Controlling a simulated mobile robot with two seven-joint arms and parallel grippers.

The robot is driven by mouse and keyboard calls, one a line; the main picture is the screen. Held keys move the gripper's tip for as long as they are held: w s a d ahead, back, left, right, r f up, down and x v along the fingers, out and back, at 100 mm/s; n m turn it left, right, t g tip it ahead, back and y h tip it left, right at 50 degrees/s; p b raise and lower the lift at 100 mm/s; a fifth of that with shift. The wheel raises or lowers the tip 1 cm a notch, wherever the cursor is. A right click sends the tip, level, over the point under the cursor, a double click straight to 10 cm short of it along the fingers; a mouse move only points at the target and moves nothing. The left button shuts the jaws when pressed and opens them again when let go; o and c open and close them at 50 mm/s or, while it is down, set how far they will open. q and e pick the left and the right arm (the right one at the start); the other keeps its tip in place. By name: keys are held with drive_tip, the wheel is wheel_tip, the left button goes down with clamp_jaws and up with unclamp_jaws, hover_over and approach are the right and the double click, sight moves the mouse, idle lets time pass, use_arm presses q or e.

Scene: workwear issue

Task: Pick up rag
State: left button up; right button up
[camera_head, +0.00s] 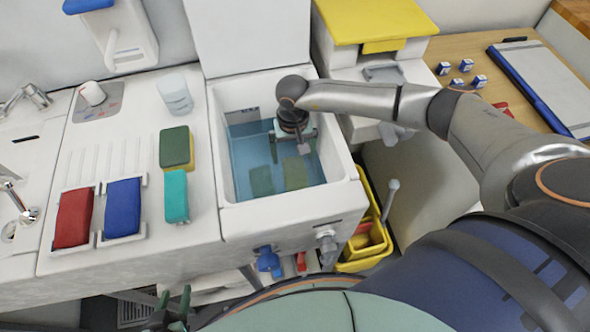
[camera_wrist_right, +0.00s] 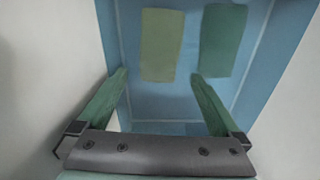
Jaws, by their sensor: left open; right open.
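Two flat cloth-like pieces lie under the water in the white basin (camera_head: 217,125). The dark green piece (camera_head: 261,180) is on the left, and the olive green piece (camera_head: 296,175) is on the right; I cannot tell which is the rag. In the right wrist view, the olive piece (camera_wrist_right: 161,45) is on the left and the dark green piece (camera_wrist_right: 223,40) on the right. My right gripper (camera_head: 304,146) is open and empty above them, its fingers (camera_wrist_right: 160,82) apart from both pieces. My left gripper (camera_head: 174,298) is open and low in front of the counter.
Red (camera_head: 73,217) and blue (camera_head: 123,207) folded pads, a green and yellow sponge (camera_head: 177,148), a teal pad (camera_head: 176,196) and a clear cup (camera_head: 175,95) are on the counter left of the basin. The basin's walls rise around my right gripper. A yellow bin (camera_head: 370,245) stands below, right.

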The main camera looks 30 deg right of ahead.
sight(294, 167)
drive_tip(key=shift+s+f, duration=0.1)
drive_tip(key=shift+f, duration=2.3)
drive_tip(key=c, duration=1.3)
